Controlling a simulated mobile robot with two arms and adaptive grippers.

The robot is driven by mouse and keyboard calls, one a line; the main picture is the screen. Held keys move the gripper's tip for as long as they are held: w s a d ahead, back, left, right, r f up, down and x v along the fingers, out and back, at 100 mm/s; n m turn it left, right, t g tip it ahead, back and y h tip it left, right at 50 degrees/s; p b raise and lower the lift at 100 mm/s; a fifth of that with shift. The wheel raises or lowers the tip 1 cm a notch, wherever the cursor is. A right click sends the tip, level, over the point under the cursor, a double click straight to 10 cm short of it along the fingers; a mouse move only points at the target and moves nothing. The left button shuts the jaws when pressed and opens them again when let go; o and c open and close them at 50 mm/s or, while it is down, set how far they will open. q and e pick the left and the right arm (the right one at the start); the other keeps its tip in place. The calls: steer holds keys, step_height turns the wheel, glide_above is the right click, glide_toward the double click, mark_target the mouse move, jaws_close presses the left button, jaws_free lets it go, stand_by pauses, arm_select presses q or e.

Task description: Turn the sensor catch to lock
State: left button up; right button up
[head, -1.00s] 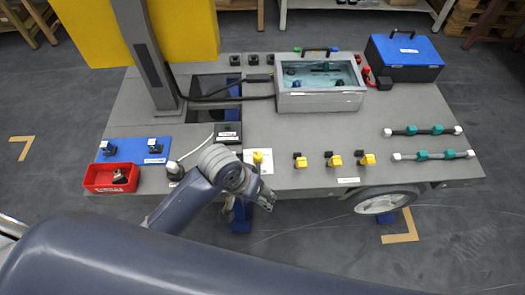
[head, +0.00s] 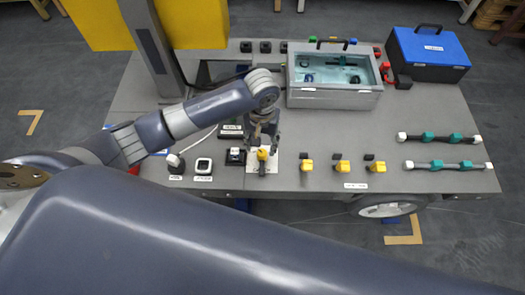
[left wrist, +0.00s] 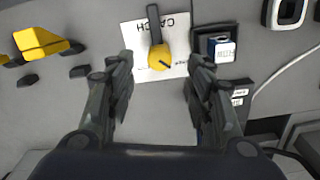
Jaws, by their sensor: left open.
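In the left wrist view the lever points up the picture and a dark mark shows on the knob. In the head view the yellow knob (head: 262,154) is at the front of the grey chassis top. My left gripper (left wrist: 159,66) is open, pointing down at the catch, with one finger on each side of the knob and gaps between; contact is not visible. In the head view my left gripper (head: 263,140) partly hides the plate. My right gripper is not in view.
A black-based white button (left wrist: 222,48) sits close beside the plate. Several yellow connectors (head: 341,167) stand to the right on the chassis top (head: 400,115).

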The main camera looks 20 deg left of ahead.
mark_target(262, 153)
arm_select(q)
step_height(262, 153, down, 7)
steer(key=shift+f, duration=0.15)
steer(key=c, duration=1.1)
